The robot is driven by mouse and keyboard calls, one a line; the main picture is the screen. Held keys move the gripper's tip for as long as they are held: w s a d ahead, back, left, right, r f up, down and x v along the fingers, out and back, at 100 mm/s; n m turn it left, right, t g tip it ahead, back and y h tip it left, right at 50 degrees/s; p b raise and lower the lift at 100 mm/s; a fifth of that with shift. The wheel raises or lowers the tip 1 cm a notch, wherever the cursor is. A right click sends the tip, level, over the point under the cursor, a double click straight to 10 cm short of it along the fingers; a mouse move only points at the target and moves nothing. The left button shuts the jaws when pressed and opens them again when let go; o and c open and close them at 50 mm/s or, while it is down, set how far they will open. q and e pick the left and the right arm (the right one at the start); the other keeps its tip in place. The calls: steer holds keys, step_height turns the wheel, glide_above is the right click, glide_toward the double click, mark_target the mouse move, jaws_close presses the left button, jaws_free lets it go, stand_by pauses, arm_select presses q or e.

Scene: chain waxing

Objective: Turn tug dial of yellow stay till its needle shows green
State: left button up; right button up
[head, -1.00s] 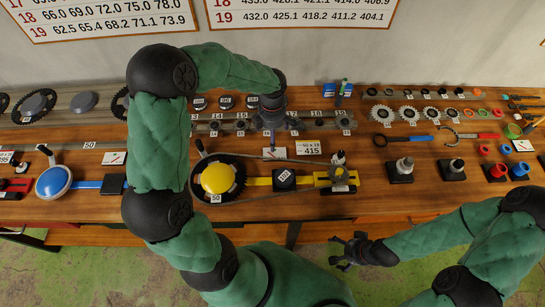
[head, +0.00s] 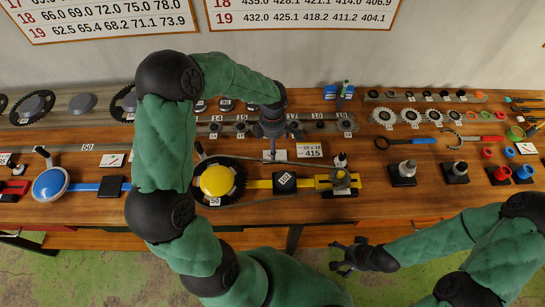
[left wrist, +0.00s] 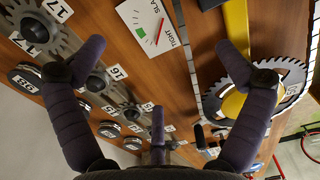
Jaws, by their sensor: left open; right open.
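The yellow stay (head: 258,184) lies along the bench with a yellow hub (head: 215,181) in a dark toothed ring at its left end and a black block mid-way. My right gripper (head: 346,256) is open before the bench.
A row of small numbered sprockets (head: 240,127) stands behind the card. A blue stay (head: 85,187) lies to the left. Posts (head: 403,172), a blue-handled tool (head: 420,140) and cups lie at right. The floor in front is free.

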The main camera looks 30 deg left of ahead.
arm_select(q)
step_height(320, 180, up, 10)
steer(key=p, duration=0.4)
steer(key=shift+p, duration=0.3)
